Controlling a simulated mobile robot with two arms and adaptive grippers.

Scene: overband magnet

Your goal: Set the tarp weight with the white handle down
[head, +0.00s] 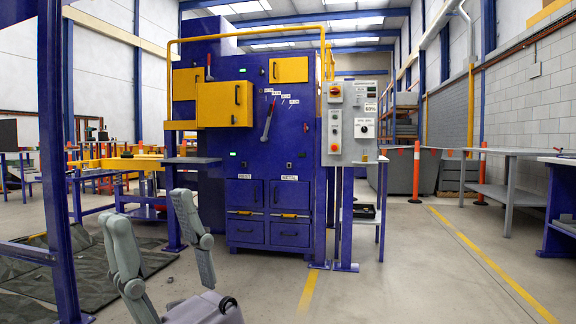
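My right gripper (158,226) shows large at the lower left. Its two grey fingers point up and away, stand well apart and have nothing visible between them. A dark, creased tarp (30,298) lies on the floor at the lower left, partly behind the fingers and a blue post. I cannot make out a tarp weight or a white handle. My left gripper is out of view.
A blue machine cabinet (263,178) with yellow doors stands ahead, with a grey control panel (350,122) on its right. A grey bench (502,193) stands at the right. Yellow-lined concrete floor (400,275) is open at centre right.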

